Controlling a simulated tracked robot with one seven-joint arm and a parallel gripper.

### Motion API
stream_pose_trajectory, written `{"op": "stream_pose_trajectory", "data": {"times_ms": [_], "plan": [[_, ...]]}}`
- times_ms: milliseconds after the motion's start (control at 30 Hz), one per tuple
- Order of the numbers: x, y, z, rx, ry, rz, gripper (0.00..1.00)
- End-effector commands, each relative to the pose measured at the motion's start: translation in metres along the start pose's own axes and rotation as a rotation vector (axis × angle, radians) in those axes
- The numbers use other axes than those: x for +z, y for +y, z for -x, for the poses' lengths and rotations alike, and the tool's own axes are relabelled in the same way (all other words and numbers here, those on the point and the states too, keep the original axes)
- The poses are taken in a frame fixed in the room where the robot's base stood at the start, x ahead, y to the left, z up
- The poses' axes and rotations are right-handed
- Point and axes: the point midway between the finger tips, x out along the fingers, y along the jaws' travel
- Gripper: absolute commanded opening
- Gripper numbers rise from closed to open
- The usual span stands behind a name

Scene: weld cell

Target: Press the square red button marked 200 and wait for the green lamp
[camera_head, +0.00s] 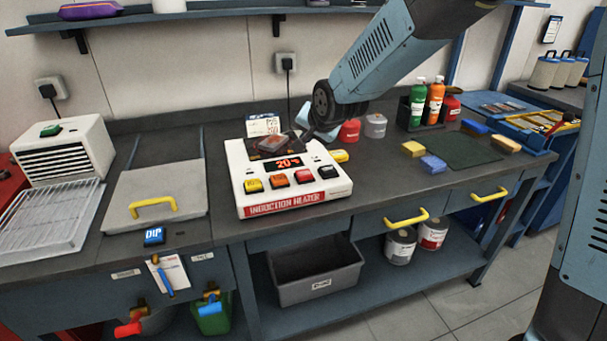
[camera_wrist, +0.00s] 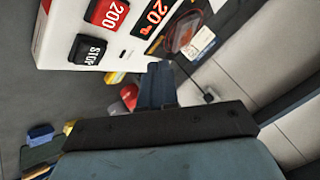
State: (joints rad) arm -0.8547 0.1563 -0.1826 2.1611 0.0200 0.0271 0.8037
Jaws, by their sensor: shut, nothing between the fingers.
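The white induction heater (camera_head: 242,160) sits on the dark bench with its display (camera_head: 284,165) lit at 20°. A row of square buttons runs along its front: yellow, orange, the red button (camera_head: 304,177) and a black one. In the wrist view the red button (camera_wrist: 108,14) reads 200, next to the black STOP button (camera_wrist: 88,50). My gripper (camera_head: 311,136) is over the heater's back right edge, behind the buttons and apart from them. Its fingers (camera_wrist: 157,70) are shut and empty. I cannot make out a lit green lamp.
A dark piece in a clear holder (camera_head: 272,143) is on the heater's back, before a card (camera_head: 263,125). Red and grey pots (camera_head: 375,125) and a bottle rack (camera_head: 418,112) stand right of my gripper. A lidded tank (camera_head: 152,188) is left. Bench in front is narrow.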

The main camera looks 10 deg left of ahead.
Motion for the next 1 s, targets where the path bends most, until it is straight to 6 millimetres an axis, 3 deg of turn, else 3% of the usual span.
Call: {"op": "stream_pose_trajectory", "data": {"times_ms": [600, 1000], "plan": [[0.035, 0.034, -0.047, 0.001, -0.002, 0.001, 0.00], [0.039, 0.038, -0.053, -0.001, 0.000, 0.000, 0.00]]}}
